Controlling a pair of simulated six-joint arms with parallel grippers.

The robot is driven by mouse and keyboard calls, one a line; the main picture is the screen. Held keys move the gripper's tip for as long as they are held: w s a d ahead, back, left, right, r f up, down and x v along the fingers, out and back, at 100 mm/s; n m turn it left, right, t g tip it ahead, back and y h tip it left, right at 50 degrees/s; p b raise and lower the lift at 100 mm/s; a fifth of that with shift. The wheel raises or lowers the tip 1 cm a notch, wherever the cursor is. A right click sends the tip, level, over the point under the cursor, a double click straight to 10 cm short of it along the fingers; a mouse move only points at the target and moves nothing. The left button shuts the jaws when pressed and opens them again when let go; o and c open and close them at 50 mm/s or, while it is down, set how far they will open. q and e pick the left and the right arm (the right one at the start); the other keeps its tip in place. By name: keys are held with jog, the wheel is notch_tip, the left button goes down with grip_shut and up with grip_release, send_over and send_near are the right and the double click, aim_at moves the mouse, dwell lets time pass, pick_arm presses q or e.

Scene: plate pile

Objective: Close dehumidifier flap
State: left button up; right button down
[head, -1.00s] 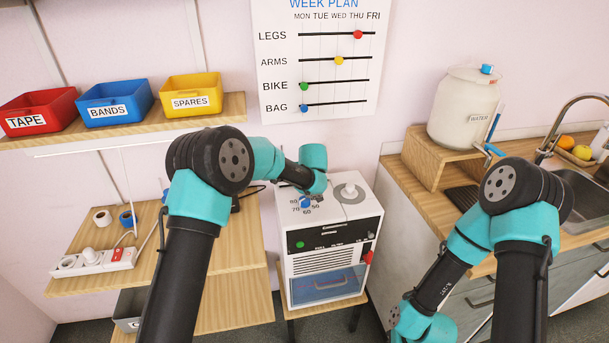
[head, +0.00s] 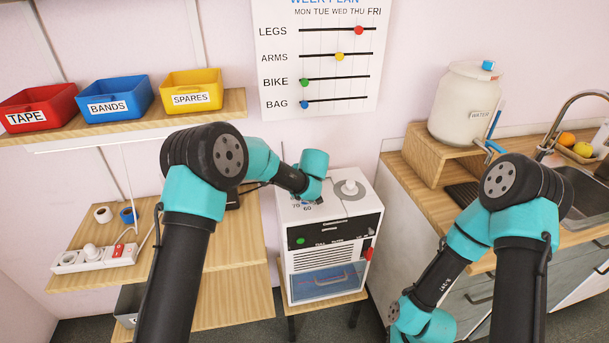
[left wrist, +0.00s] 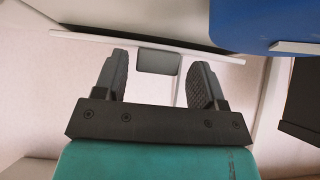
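The dehumidifier (head: 318,262) is a white box with a dark front panel, a vent grille and a bluish see-through tank window (head: 325,281) low on its front. A red part (head: 369,254) sticks out at its right edge. I cannot tell which part is the flap. In the head view my left wrist is over the back left of its top and hides part of the numbered dial, and the left fingers cannot be made out. In the left wrist view my left gripper (left wrist: 160,68) is open, with nothing between its fingers. My right gripper is out of view below the head picture.
The dehumidifier stands on a small wooden stand (head: 350,299). A wooden desk with a power strip (head: 95,258) is on its left. A counter with a water tank (head: 465,105) and sink is on its right. Bins line the shelf (head: 235,105) at upper left.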

pick_arm(q)
jog(key=shift+o, duration=0.2)
jog(key=shift+d+r, duration=0.1)
jog(key=shift+s+d+r, duration=0.1)
jog(key=shift+s+r, duration=0.1)
jog(key=v, duration=1.6)
jog(key=shift+s+r, duration=0.2)
jog(key=shift+s, duration=0.1)
jog(key=shift+w, duration=0.1)
jog(key=w+a+r+g+h, duration=0.1)
jog(key=w+r+g, duration=0.2)
jog(key=w+g, duration=0.1)
jog(key=shift+w+a+r, duration=0.25)
jog(key=shift+w, duration=0.6)
